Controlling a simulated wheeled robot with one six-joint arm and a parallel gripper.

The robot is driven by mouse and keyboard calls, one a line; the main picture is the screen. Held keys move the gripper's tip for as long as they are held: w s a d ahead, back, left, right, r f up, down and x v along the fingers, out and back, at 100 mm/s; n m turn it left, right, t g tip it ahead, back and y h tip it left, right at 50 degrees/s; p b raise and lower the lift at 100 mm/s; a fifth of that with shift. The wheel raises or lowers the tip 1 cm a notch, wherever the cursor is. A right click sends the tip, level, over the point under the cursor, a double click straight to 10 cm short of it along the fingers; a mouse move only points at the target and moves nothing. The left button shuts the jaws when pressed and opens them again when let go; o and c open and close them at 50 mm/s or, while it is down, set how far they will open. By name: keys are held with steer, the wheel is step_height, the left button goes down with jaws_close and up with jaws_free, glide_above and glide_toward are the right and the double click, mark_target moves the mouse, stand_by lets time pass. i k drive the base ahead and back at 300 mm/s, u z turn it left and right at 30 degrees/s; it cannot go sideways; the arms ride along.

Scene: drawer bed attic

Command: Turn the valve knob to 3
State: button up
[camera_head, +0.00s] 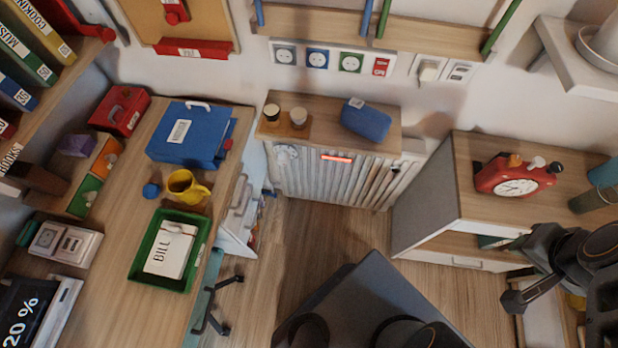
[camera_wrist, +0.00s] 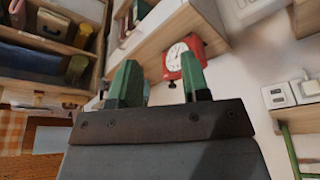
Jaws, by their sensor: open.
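A white round valve knob (camera_head: 284,153) is at the upper left end of the ribbed radiator (camera_head: 335,180), under a wooden shelf. The number it points to is too small to read. My gripper (camera_wrist: 160,82) shows in the wrist view with its two green fingers apart and nothing between them. My dark arm is at the lower right of the head view, far from the radiator. The knob is not in the wrist view.
A red light strip (camera_head: 336,158) glows on the radiator. Two small jars and a blue box (camera_head: 366,121) stand on its shelf. The desk (camera_head: 120,225) is at left, a cabinet with a red clock (camera_head: 516,187) at right. Wooden floor (camera_head: 300,245) is free before the radiator.

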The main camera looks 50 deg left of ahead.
mark_target(283, 156)
steer(key=u, duration=1.65)
